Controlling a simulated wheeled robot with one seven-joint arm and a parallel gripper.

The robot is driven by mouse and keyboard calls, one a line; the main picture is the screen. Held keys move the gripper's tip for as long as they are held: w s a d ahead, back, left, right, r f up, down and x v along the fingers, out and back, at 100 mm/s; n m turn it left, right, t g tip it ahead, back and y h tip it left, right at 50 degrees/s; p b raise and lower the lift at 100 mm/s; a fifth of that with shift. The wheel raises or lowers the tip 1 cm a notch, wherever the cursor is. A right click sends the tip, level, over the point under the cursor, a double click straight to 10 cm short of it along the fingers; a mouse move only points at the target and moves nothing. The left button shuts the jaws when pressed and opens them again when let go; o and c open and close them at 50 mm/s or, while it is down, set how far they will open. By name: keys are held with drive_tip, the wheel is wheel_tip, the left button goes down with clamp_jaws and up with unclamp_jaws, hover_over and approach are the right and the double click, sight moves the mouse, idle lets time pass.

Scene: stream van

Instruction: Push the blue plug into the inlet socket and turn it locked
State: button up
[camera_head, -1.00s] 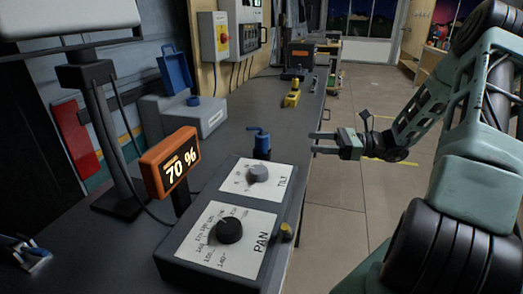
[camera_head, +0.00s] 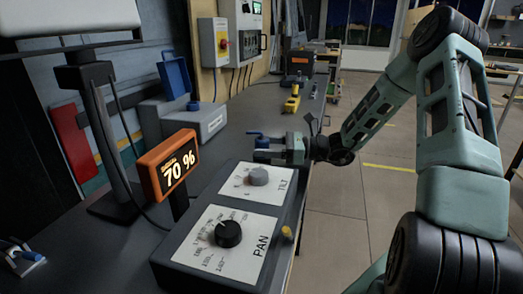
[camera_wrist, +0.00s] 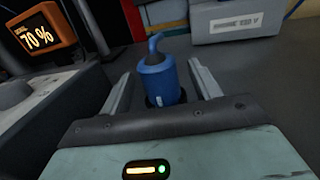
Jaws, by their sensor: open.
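The blue plug (camera_head: 262,141) stands upright on the bench just beyond the grey control box, its bent tail at the top. In the wrist view the blue plug (camera_wrist: 160,82) is between the two fingers, with visible gaps on both sides. My gripper (camera_head: 259,153) is open around it and hides its lower part in the head view; the gripper (camera_wrist: 162,72) shows no contact with it. The inlet socket (camera_head: 193,104) is blue, on a grey box (camera_head: 210,124) with its blue lid (camera_head: 175,76) raised. The wrist view shows only part of that box (camera_wrist: 228,28).
The control box (camera_head: 195,240) with PAN and TILT knobs stands near me. An orange display (camera_head: 170,165) reading 70 % is on its left. Bare bench lies between the plug and the inlet box.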

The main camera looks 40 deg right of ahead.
drive_tip(key=shift+w+a, duration=0.4)
drive_tip(key=shift+a, duration=0.05)
drive_tip(key=c, duration=1.1)
drive_tip(key=shift+r, duration=0.1)
